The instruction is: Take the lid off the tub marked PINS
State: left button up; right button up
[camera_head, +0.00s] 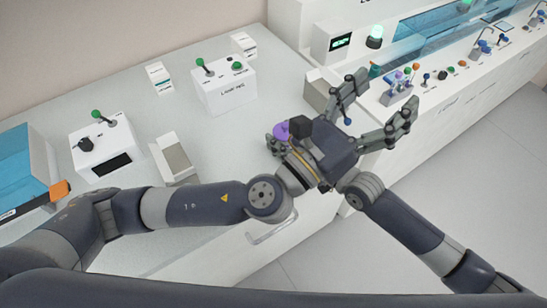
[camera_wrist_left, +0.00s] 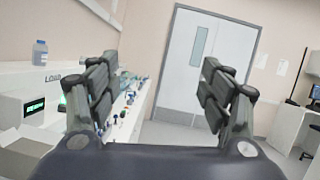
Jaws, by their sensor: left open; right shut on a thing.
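No tub with a readable PINS mark shows in either view. My left gripper (camera_head: 384,92) is open in the head view, over the right end of the bench. In the left wrist view its two fingers (camera_wrist_left: 160,90) stand wide apart with nothing between them. My right gripper (camera_head: 277,145) is partly hidden behind my left wrist. It is shut on a purple thing (camera_head: 281,131), of which only a small part shows. Whether this is a lid I cannot tell.
The bench holds a white box with a green-topped lever (camera_head: 98,150), a second lever box (camera_head: 224,88) and an open tray (camera_head: 174,158). A small rack of coloured tubes (camera_head: 398,92) stands beyond my left fingers. A bottle (camera_wrist_left: 40,53) and a door (camera_wrist_left: 197,65) show in the wrist view.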

pick_arm(q)
jog(key=w+a+f+n+t+y, duration=0.1)
jog(key=a+f+n+t+y, duration=0.2)
jog(key=a+f+n+y, duration=0.35)
jog(key=g+y, duration=0.3)
jog(key=y, duration=0.5)
send_near(285, 127)
jog(key=x, duration=0.9)
jog(key=shift+w, duration=0.1)
jog(key=c, duration=1.3)
jog(key=shift+r, duration=0.2)
jog(key=shift+r, duration=0.95)
